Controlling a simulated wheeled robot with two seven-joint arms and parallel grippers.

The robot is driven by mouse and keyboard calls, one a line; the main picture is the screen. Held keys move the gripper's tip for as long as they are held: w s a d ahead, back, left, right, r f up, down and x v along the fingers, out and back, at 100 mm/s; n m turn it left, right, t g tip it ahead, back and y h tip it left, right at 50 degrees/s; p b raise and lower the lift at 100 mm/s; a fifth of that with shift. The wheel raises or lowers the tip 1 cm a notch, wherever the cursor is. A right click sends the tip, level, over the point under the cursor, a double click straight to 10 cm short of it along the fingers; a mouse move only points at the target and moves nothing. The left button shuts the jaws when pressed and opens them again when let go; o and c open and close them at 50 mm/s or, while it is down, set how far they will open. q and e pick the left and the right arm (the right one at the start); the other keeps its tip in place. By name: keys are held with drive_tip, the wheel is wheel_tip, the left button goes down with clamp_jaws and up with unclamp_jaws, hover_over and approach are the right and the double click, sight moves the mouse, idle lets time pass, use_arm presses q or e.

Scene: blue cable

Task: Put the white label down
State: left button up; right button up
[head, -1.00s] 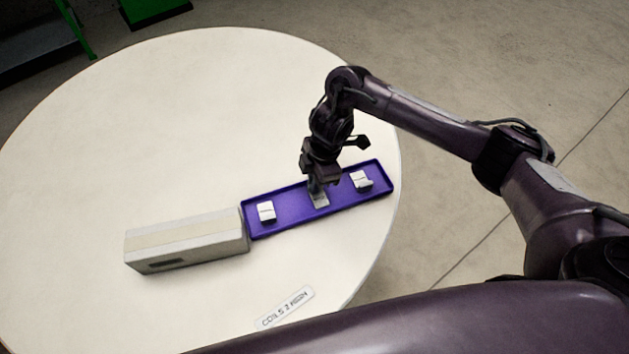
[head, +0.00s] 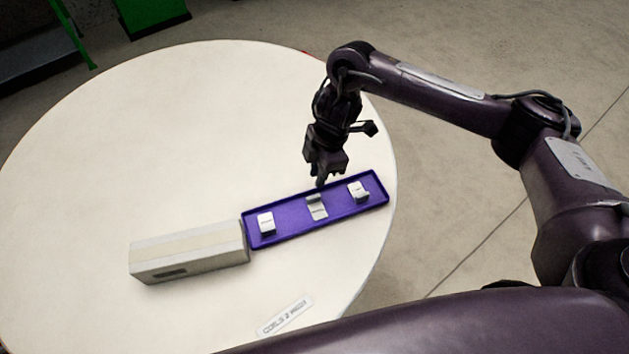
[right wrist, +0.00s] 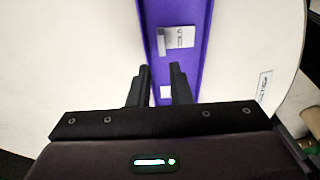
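The white label (head: 317,210) lies in the middle of the purple tray (head: 284,222), in front of a small grey piece. My right gripper (head: 320,184) is just above and behind it in the head view, apart from it. In the right wrist view the right gripper (right wrist: 160,82) has its two fingers spread with nothing held between them. A white label with a grey piece at its left (right wrist: 176,39) lies on the tray there, beyond the fingertips. My left gripper is not in view.
White blocks stand left (head: 266,223) and right (head: 357,191) in the tray. A long beige box (head: 190,252) adjoins the tray's left end. A lettered plate (head: 285,316) lies near the table's front edge. The round table (head: 130,130) is clear behind.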

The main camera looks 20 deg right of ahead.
drive_tip(key=r, duration=0.4)
drive_tip(key=shift+d+p, duration=0.3)
drive_tip(key=shift+d, duration=0.05)
drive_tip(key=shift+f, duration=0.1)
